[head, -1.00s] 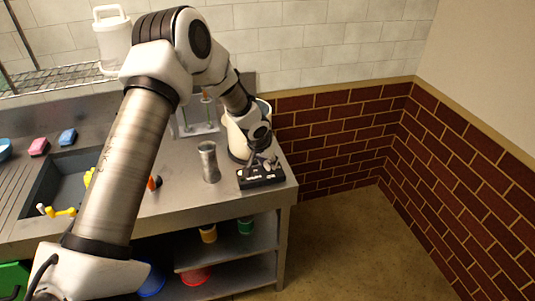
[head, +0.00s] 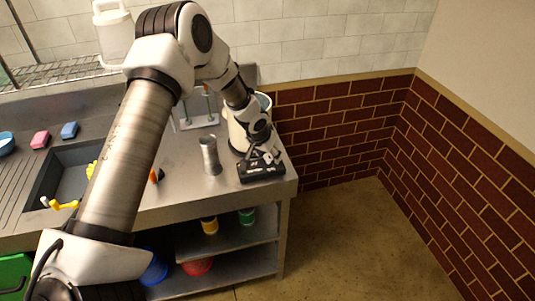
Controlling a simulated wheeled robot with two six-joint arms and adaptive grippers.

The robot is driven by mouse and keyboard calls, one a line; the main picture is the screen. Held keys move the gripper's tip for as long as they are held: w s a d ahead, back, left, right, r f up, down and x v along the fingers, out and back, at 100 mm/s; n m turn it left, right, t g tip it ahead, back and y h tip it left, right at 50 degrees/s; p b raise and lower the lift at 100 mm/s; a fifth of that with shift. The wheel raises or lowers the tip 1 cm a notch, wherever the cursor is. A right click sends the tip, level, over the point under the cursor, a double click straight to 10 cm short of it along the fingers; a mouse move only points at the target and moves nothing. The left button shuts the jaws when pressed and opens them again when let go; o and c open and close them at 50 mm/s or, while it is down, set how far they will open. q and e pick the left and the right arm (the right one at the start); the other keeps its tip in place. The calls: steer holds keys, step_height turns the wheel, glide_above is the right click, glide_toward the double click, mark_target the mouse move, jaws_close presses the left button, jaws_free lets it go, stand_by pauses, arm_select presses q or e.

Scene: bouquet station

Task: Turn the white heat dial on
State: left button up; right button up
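A small black panel (head: 262,173) with light markings sits at the right end of the steel counter, near its front corner. My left gripper (head: 262,160) is above the panel, pointing down at it, very near or touching its top. It is too small and partly covered by my arm to tell whether its fingers are open or shut. The white heat dial cannot be made out clearly; the gripper covers part of the panel. My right gripper is not in view.
A metal cylinder (head: 210,157) stands on the counter left of the panel. A pale pot (head: 264,103) stands behind my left wrist. The sink (head: 62,185) and sponges (head: 69,131) are further left. Cups (head: 246,216) stand on the shelf below. The floor at right is clear.

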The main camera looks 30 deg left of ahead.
arm_select(q)
steer(key=v, duration=1.2)
